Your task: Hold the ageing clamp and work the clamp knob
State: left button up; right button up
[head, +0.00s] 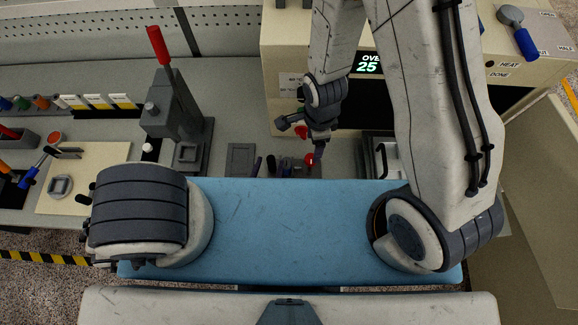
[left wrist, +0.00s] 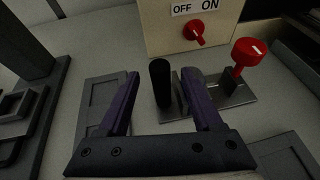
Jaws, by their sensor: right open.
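The ageing clamp is a grey metal base (left wrist: 238,96) with a black upright post (left wrist: 160,83) at its left; the red clamp knob (left wrist: 250,52) stands at its right. My left gripper (left wrist: 160,76) is open, its purple fingers on either side of the post with gaps visible. My right gripper (head: 319,152) is open and points down beside the red clamp knob (head: 309,160). Whether it touches the knob is unclear.
The oven (head: 283,50) stands behind, with a red ON/OFF switch (left wrist: 195,33) close above the clamp. A grey press (head: 175,110) with a red lever stands left. A flat grey plate (head: 240,158) lies left of the clamp. A dark tray (head: 380,150) is to the right.

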pick_arm(q)
jog(key=shift+v, duration=3.7)
